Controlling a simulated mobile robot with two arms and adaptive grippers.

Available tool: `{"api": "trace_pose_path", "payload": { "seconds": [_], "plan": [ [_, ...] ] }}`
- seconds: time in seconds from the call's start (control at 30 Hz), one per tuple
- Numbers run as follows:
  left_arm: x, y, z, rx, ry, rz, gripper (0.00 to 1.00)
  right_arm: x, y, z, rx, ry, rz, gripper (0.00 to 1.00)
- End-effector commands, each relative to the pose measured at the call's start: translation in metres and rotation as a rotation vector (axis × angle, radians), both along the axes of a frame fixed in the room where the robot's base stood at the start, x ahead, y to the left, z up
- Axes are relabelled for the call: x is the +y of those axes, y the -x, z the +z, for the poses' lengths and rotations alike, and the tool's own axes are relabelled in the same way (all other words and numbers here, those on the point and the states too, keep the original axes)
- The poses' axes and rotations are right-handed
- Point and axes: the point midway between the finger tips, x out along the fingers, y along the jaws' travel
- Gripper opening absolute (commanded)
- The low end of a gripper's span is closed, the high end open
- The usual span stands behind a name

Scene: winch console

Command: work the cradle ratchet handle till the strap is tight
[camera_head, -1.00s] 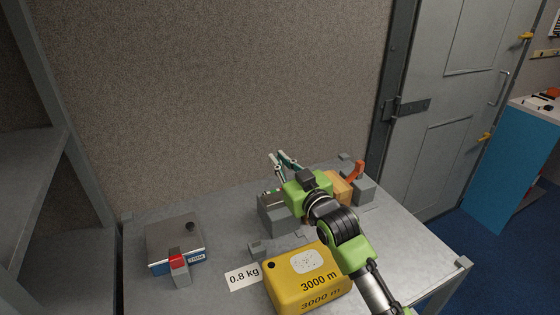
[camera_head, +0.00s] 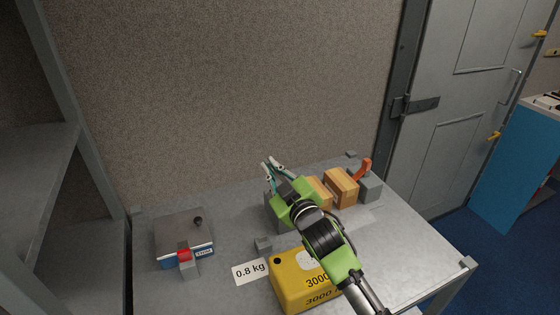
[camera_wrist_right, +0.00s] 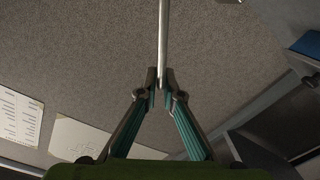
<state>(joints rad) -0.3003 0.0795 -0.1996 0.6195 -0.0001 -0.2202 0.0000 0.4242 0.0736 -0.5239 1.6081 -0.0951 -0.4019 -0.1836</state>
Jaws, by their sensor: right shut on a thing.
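My right gripper (camera_head: 272,166) is above the left end of the cradle at the back of the bench. Its fingers are shut on a thin pale metal rod (camera_wrist_right: 163,40), seen between the fingertips in the right wrist view; I take it for the ratchet handle. The gripper body hides most of the grey cradle block (camera_head: 273,214) below. Two wooden blocks (camera_head: 341,187) sit to its right, then a grey block (camera_head: 371,187) with an orange lever (camera_head: 363,169). The strap cannot be made out. My left gripper is out of view.
A yellow box (camera_head: 292,287) marked 3000 stands at the front, partly behind my right arm. A "0.8 kg" label (camera_head: 250,271) lies beside it. A grey and blue box (camera_head: 183,235) with a red-topped part is at left. The bench's right side is clear.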

Motion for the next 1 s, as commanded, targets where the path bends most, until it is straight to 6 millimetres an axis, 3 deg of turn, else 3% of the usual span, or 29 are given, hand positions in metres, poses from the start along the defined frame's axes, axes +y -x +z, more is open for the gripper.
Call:
{"api": "trace_pose_path", "payload": {
  "seconds": [0.4,0.9,1.0],
  "plan": [
    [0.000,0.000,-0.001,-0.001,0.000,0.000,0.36,0.018,0.008,-0.017,-0.067,0.173,0.004,0.00],
    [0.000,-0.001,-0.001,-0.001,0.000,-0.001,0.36,0.020,0.008,-0.019,-0.075,0.192,0.003,0.00],
    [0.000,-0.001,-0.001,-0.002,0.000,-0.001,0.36,0.019,0.008,-0.019,-0.075,0.192,0.003,0.24]
  ]
}}
